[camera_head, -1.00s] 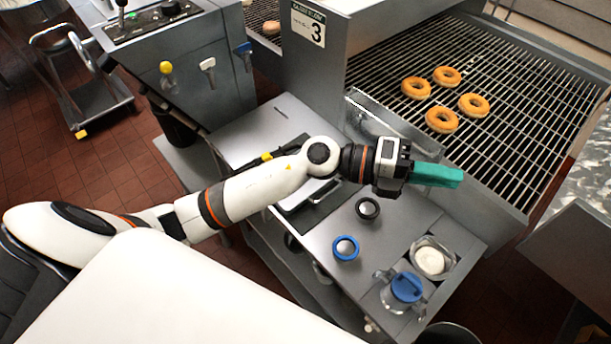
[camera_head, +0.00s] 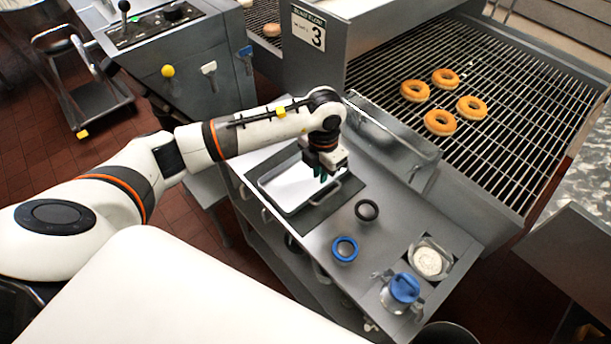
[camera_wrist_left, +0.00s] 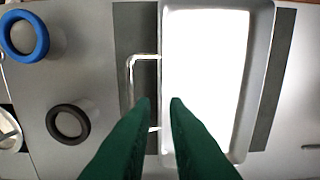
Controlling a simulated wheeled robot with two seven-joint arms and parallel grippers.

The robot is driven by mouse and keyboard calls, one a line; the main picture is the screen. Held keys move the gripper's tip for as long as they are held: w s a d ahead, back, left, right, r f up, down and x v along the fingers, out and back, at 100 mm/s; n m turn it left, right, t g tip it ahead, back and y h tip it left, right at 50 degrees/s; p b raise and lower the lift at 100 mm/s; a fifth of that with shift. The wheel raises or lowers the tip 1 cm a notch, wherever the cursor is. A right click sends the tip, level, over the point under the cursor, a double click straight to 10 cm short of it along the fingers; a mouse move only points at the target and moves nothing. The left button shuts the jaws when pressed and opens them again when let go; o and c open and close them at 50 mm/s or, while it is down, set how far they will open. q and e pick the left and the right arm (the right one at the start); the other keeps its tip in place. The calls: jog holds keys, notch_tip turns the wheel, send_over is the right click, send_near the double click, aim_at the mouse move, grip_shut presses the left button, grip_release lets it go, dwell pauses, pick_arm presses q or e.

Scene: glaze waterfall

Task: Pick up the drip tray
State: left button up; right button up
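The drip tray (camera_head: 283,187) is a shallow metal tray with a bright white inside. It lies on a dark mat on the steel counter, with a wire handle (camera_head: 345,186) on its right end. My left gripper (camera_head: 321,176) points down over the handle end of the tray, with its green fingers apart and nothing held. In the left wrist view the tray (camera_wrist_left: 205,70) fills the middle right. The fingertips (camera_wrist_left: 162,101) show a gap between them, over the handle and the near rim. Whether they touch the handle cannot be told. My right gripper is not in view.
A black ring (camera_head: 367,210) and a blue ring (camera_head: 344,249) lie right of the tray. A blue-lidded jar (camera_head: 404,288) and a container of white stuff (camera_head: 428,261) stand further right. A conveyor grid (camera_head: 520,110) with several doughnuts lies behind.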

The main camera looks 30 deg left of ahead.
aim_at(321, 186)
pick_arm(q)
notch_tip(321, 186, down, 6)
jog(key=shift+w+d+r+p, duration=0.1)
jog(key=shift+w+d+p, duration=0.05)
jog(key=shift+p, duration=0.85)
jog(key=shift+f, duration=0.4)
jog(key=shift+c, duration=1.4)
grip_shut()
jog(key=shift+w+r, duration=0.1)
